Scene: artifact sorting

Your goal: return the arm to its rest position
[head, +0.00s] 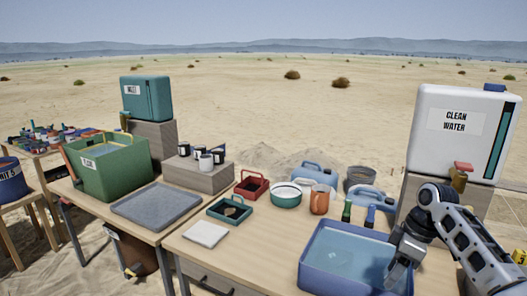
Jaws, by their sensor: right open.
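My right arm comes in from the right edge, bent, with its white links over the right side of the table. My right gripper (394,277) points down at the right side of a blue basin (310,278) of water. It is open, and I see nothing held in it. Whether its tips touch the basin or the water is too small to tell. My left arm and gripper are out of view.
A white clean-water tank (455,142) with a tap stands behind my right arm. Near the basin are bottles, an orange mug (319,201), a green-white bowl (286,195), red (252,186) and green (230,209) trays and a folded cloth (205,234). The table's front left is clear.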

